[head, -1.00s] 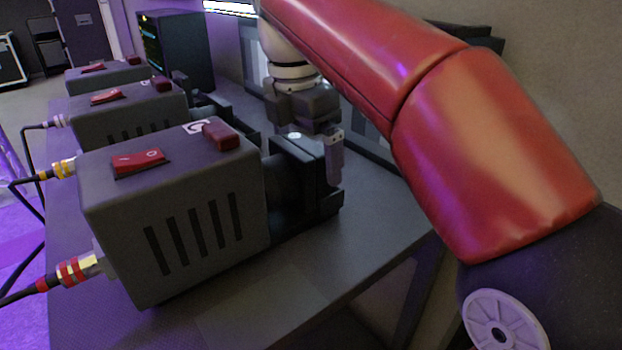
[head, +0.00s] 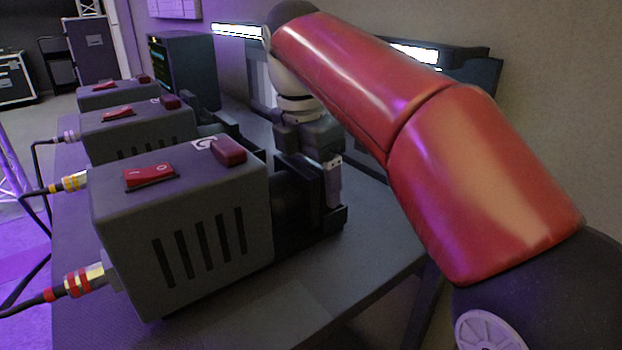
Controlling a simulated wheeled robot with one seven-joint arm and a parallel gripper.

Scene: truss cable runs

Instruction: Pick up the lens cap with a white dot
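The nearest grey box (head: 205,235) has a red rocker switch (head: 151,177) and a red block on top. A black front assembly (head: 300,205) sticks out from its right end. My gripper (head: 331,190) is down at the outer end of this assembly. One pale finger shows; the other is hidden, so I cannot tell its opening or whether it holds anything. A dark piece beside the gripper (head: 293,165) may be the lens cap. No white dot shows now; the gripper covers part of that area.
Two similar grey boxes (head: 140,130) stand behind in a row, with cables plugged in at their left ends. A dark rack unit with a screen (head: 185,70) stands farther back. The grey table (head: 372,245) is bare at the front right. My red arm spans the right side.

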